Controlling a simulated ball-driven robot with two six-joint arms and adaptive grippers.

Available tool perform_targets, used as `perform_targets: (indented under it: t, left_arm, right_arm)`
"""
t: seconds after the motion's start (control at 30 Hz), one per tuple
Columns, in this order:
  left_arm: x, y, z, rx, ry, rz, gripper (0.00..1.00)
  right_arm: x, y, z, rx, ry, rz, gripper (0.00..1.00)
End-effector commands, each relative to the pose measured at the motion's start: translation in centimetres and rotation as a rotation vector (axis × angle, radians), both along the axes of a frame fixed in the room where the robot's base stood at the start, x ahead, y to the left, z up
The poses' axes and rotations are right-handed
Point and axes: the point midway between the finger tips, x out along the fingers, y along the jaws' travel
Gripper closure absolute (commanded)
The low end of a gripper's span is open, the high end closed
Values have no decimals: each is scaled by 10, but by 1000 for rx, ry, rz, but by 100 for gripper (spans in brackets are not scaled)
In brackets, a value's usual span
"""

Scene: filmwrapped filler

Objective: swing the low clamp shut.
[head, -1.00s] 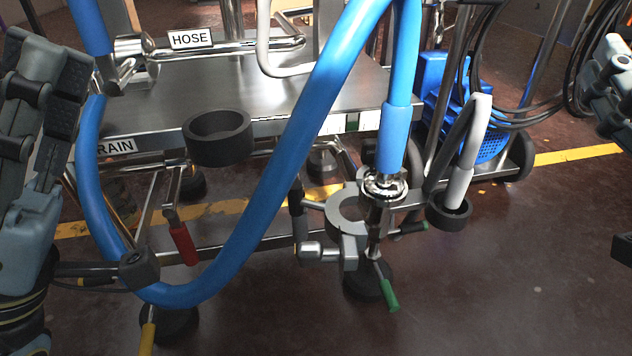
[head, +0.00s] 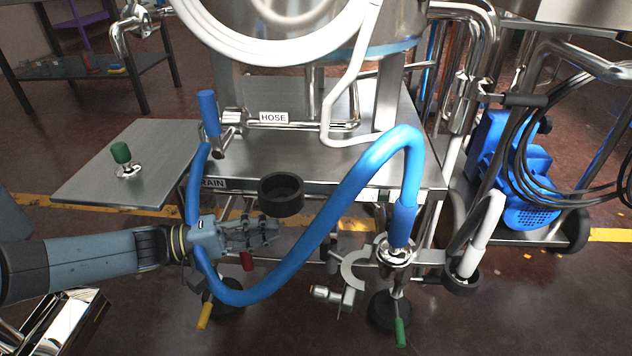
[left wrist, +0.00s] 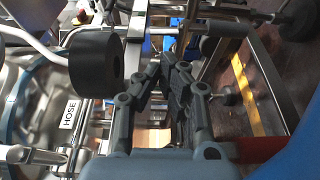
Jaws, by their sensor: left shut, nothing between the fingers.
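The low clamp (head: 350,272) is a grey metal C-shaped piece in the head view. It hangs open to the left of the shiny fitting (head: 395,254) at the lower end of the blue hose (head: 268,270). A short bolt with a knob (head: 328,293) sticks out at its lower left. My left gripper (head: 275,230) is shut and empty, left of the clamp and apart from it, beside the blue hose. Its closed fingers (left wrist: 172,68) also show in the left wrist view, where I cannot make out the clamp. My right gripper is not in view.
A black cup-shaped holder (head: 282,194) sits just above my left gripper; it also shows in the left wrist view (left wrist: 95,65). A green-handled valve (head: 400,331) hangs below the fitting. A white-nozzled hose in a black cup (head: 462,282) stands to the right. Floor in front is clear.

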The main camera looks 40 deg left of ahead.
Motion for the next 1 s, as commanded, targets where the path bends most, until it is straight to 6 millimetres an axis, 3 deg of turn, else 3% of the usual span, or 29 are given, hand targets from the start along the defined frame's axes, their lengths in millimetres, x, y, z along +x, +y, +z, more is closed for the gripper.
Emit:
perform_targets:
  t: [0.3,0.43,0.7,1.0]
  left_arm:
    - [49,-42,-4,-2,-1,0,100]
    - [68,-58,-4,-1,-2,0,100]
    - [39,-75,-2,-1,1,-1,100]
    - [34,-78,0,-1,-2,0,100]
  right_arm:
    - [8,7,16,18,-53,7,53]
    - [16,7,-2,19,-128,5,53]
    - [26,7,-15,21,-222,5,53]
    - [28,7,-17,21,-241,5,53]
